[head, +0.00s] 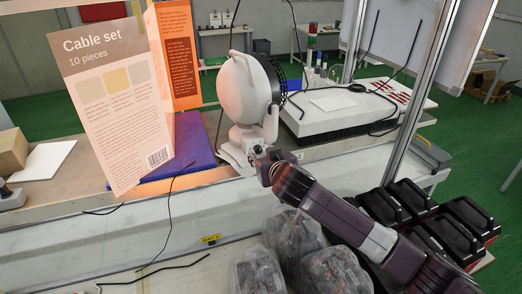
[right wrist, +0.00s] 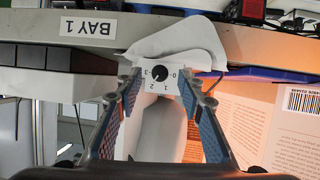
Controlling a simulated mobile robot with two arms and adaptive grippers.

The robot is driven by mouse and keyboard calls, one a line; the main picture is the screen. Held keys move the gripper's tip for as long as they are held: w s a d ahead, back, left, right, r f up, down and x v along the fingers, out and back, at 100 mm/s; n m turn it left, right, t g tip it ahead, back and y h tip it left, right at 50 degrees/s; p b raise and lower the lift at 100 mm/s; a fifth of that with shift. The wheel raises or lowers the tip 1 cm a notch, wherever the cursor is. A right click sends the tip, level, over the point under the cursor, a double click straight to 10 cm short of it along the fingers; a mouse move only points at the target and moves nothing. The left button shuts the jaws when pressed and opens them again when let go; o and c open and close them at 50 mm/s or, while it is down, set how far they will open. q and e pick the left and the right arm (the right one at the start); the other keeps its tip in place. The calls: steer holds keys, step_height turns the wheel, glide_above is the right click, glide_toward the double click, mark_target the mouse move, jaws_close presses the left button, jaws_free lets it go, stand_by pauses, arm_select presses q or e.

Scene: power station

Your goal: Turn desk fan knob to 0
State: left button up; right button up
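A white desk fan (head: 243,87) with a dark cage stands on the workbench in the middle of the head view. Its black knob (right wrist: 160,73) shows in the right wrist view on a white panel marked 0, 1, 2 and 3. The knob's pointer is too small to read surely. My right gripper (head: 265,166) is at the fan's base in the head view. In the right wrist view its two fingers (right wrist: 161,90) are spread apart, one on each side of the panel, with the knob just beyond the tips. Contact with the knob is not visible. My left gripper is not in view.
A tall cable set box (head: 112,130) and an orange box (head: 178,55) stand left of the fan. Clear bags (head: 293,233) lie below my right arm, with black cases (head: 405,200) at the right. Loose black cables lie at the left front.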

steer(key=shift+x, duration=0.9)
jaws_close()
